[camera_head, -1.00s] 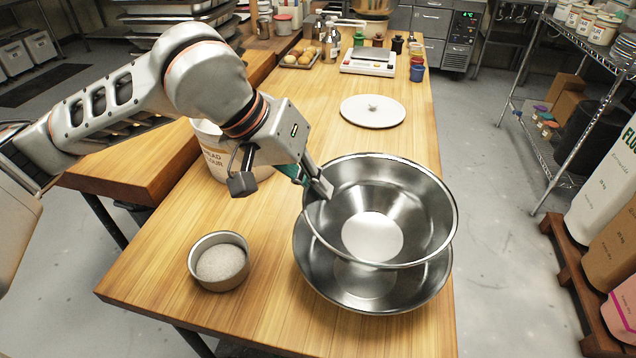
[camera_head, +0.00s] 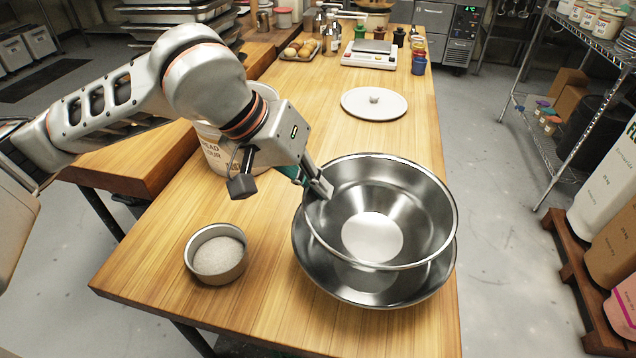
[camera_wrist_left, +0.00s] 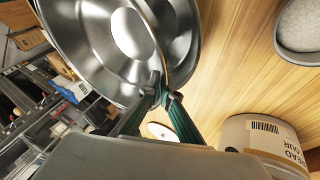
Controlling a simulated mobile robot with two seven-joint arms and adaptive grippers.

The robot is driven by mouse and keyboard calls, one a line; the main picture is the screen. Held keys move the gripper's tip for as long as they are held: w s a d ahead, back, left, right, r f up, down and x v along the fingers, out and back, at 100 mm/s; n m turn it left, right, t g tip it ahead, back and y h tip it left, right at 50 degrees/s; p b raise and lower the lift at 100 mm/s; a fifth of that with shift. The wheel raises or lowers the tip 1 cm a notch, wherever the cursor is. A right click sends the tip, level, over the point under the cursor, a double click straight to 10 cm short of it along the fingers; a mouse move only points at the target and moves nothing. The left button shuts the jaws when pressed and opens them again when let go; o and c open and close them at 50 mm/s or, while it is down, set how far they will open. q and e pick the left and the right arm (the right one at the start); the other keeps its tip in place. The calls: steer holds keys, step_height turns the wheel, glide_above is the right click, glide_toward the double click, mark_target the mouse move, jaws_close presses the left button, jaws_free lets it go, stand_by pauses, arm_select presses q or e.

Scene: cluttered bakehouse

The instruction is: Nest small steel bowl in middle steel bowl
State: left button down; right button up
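The small steel bowl (camera_head: 424,190) is upright and shiny. My left gripper (camera_head: 321,189) is shut on its left rim. In the left wrist view the fingertips (camera_wrist_left: 163,92) pinch the rim of the small bowl (camera_wrist_left: 85,40). The middle steel bowl (camera_head: 375,297) sits on the wooden table directly below, mostly hidden by the small bowl. Its near and right rim shows. The small bowl is over it; I cannot tell whether the two touch. My right gripper is not in view.
A round tin of white contents (camera_head: 217,262) stands left of the bowls. A flour tub (camera_head: 215,155) stands behind my left wrist. A white round board (camera_head: 374,108) lies farther back, before a scale (camera_head: 369,58). The table's right edge is close to the bowls.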

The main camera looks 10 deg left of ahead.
arm_select(q)
steer(key=shift+f+b, duration=0.7)
steer(key=shift+f, duration=0.35)
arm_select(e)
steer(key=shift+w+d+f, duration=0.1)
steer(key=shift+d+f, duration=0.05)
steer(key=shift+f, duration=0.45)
arm_select(q)
steer(key=shift+f+b, duration=0.4)
steer(key=shift+f, duration=0.15)
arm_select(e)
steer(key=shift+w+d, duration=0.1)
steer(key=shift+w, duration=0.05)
arm_select(q)
steer(key=shift+f+b, duration=0.65)
steer(key=shift+f, duration=0.4)
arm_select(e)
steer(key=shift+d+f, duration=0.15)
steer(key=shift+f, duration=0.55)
arm_select(q)
steer(key=shift+f+b, duration=0.3)
steer(key=shift+f, duration=0.3)
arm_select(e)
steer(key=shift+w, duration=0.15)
arm_select(q)
steer(key=shift+f, duration=0.35)
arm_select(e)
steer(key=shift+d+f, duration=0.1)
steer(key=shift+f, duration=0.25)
